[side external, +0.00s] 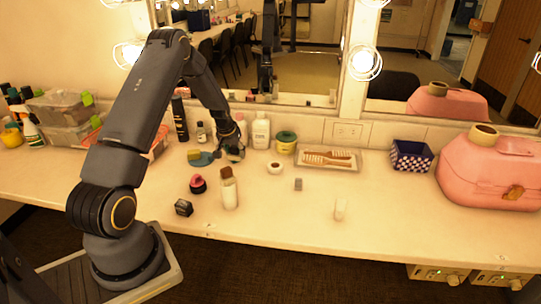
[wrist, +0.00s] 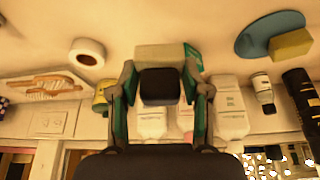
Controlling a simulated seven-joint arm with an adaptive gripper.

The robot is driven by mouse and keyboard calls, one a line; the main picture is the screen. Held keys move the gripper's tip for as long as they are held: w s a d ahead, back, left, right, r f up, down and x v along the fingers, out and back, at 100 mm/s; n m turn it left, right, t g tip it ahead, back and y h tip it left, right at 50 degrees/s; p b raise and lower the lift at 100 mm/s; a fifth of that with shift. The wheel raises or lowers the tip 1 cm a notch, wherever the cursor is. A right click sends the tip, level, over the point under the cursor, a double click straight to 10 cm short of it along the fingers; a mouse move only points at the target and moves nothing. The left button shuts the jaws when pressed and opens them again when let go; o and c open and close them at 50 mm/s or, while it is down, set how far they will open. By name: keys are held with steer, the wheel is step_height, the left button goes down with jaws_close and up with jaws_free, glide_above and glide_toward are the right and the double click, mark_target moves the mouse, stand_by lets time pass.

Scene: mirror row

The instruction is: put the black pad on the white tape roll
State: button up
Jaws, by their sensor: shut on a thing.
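My gripper (side external: 234,153) is low over the back of the counter, to the right of the blue dish. In the wrist view, its two fingers (wrist: 161,85) are closed around a dark block that appears to be the black pad (wrist: 160,86). A pale box-like shape with a green side (wrist: 163,56) shows just beyond it; I cannot tell whether they are joined. The white tape roll (side external: 275,168) lies flat on the counter, right of my gripper and apart from it. It also shows at upper left in the wrist view (wrist: 87,53).
A blue dish with a yellow sponge (side external: 194,154) is left of my gripper. White bottles (side external: 261,131) and a green-lidded jar (side external: 286,142) stand behind. A tray of brushes (side external: 330,158) lies right of the tape roll. A brown-capped bottle (side external: 229,190) stands in front. The front-right counter is mostly clear.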

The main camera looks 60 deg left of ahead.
steer(key=d+r+m, duration=0.2)
steer(key=d+r, duration=0.3)
steer(key=d, duration=0.3)
steer(key=m+h, duration=0.1)
glide_above(277, 164)
steer(key=s, duration=0.2)
steer(key=f, duration=0.7)
steer(key=shift+w+d, duration=0.2)
steer(key=shift+d, duration=0.05)
steer(key=shift+w+a+f+t, duration=0.15)
steer(key=shift+w+f+t, duration=0.1)
steer(key=shift+f+t, duration=0.1)
steer(key=shift+f, duration=1.45)
steer(key=o, duration=1)
steer(key=shift+f, duration=0.15)
steer(key=shift+o, duration=0.2)
